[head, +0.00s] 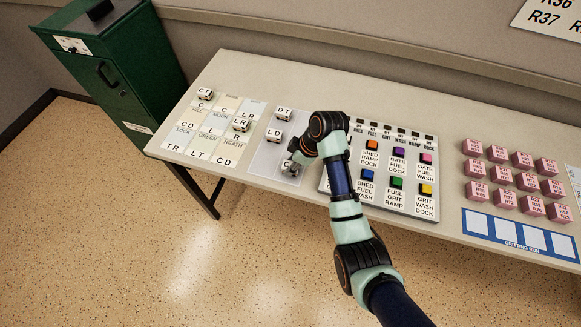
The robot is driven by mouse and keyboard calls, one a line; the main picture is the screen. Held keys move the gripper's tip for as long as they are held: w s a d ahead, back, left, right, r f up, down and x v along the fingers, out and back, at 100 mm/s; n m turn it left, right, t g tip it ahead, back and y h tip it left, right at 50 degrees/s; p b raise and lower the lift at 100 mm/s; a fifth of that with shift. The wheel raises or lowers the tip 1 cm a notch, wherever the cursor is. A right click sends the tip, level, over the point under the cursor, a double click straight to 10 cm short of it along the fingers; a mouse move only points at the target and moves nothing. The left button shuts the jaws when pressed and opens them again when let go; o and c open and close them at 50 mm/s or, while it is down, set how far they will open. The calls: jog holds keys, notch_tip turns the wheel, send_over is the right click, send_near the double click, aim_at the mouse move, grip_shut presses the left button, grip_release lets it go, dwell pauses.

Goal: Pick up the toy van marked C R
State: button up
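Several small toy vans with white, lettered tops are on the table. One marked CT (204,93) and one marked LR (240,125) sit on the lettered chart at the left. One marked DT (283,113) and one marked LD (273,133) stand on the pale grey mat (262,154). A further van (289,168) is at the mat's front right, at my gripper; its lettering is too small and covered to read. I cannot read C R on any van. My gripper (293,165) is low over that van, and its fingers are largely hidden by my wrist.
The lettered chart (226,108) lies left of the mat. A grey board (383,195) with coloured blocks is close to my arm's right. Pink blocks (498,155) and a blue-edged strip (518,245) lie farther right. A green cabinet (118,65) stands beyond the table's left end.

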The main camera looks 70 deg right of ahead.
jog(key=c, duration=0.3)
jog(key=shift+r, duration=0.1)
notch_tip(320, 180, up, 20)
jog(key=p, duration=1.1)
